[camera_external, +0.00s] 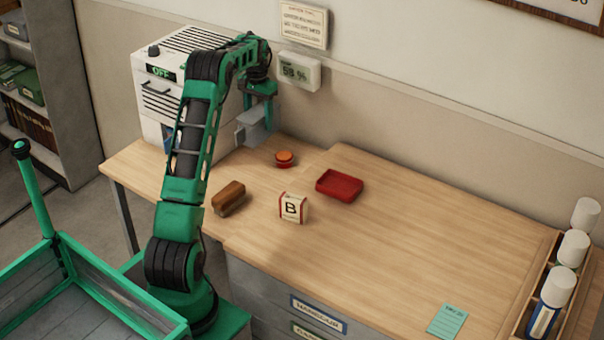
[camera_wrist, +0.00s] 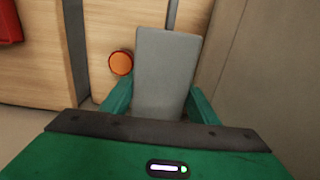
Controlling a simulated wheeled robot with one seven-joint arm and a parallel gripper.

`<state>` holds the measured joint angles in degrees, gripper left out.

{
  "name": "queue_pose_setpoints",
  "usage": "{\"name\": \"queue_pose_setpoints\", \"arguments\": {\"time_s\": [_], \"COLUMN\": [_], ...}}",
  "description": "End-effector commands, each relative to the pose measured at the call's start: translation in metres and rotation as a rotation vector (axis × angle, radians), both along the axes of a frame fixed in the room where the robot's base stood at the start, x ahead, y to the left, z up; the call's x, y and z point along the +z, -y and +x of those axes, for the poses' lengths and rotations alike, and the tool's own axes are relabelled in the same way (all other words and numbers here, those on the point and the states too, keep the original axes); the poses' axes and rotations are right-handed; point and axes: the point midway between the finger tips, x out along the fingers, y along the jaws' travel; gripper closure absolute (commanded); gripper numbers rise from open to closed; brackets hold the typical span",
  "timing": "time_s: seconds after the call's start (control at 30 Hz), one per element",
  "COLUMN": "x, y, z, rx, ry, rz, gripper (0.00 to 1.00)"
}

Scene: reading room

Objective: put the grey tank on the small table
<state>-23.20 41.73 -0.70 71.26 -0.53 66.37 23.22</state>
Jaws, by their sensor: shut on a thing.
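The grey tank (camera_external: 252,128) is a box-like piece held in my gripper (camera_external: 260,108), in front of the white machine's right side and above the wooden surface. In the wrist view the tank (camera_wrist: 166,62) stands between the two green fingers of my gripper (camera_wrist: 158,106), which are shut on it. The left wooden section (camera_external: 135,165) bears the white machine and joins the larger worktop at a seam; I cannot tell for sure that this section is the small table. Whether the tank touches anything below is unclear.
The white machine (camera_external: 155,105) reads OFF. An orange button (camera_external: 285,158), a red tray (camera_external: 340,185), a brown brush-like block (camera_external: 229,198) and a white box marked B (camera_external: 293,208) stand nearby. White-capped bottles (camera_external: 573,247) stand in a rack at right. The worktop (camera_external: 400,250) has free room.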

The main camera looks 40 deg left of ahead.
Motion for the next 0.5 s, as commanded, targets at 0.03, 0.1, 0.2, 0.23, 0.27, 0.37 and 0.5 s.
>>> {"name": "queue_pose_setpoints", "arguments": {"time_s": [0.03,0.1,0.2,0.23,0.27,0.37,0.5], "x": [-0.008,-0.020,-0.033,-0.036,-0.038,-0.045,-0.065], "y": [0.001,0.001,0.001,0.001,0.001,0.001,0.001], "z": [-0.001,0.000,-0.001,0.000,0.000,0.000,-0.001], "rx": [0.000,-0.001,0.000,0.000,0.000,0.000,0.001], "ry": [-0.003,-0.002,-0.002,-0.001,-0.001,-0.001,-0.004], "rz": [-0.001,-0.001,-0.001,-0.001,-0.001,-0.001,-0.001], "gripper": [0.71,0.71,0.71,0.71,0.71,0.71,0.71]}}
